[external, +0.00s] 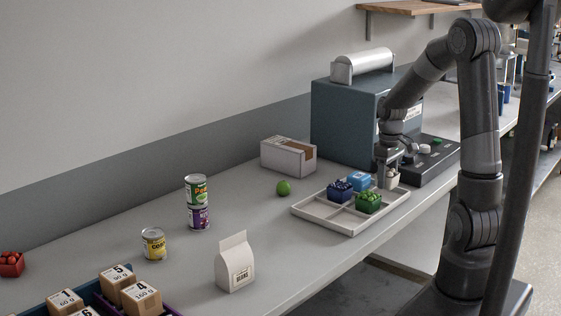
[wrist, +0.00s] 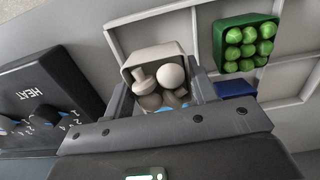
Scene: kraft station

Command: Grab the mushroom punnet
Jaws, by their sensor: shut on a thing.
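The mushroom punnet (wrist: 152,54) is a pale box of white and brown mushrooms, seen between my fingers in the wrist view. In the external view the punnet (external: 392,181) shows small under my gripper (external: 389,170), at the right end of the divided tray (external: 322,221). My gripper (wrist: 163,88) is shut on the punnet, a finger on either side. My fingers and palm hide its near part. I cannot tell whether it touches the tray floor.
A green punnet (external: 368,203), a dark blue punnet (external: 340,194) and a light blue item (external: 359,181) sit in the tray close by. A heater box (external: 340,120) and knob panel (external: 432,155) stand behind.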

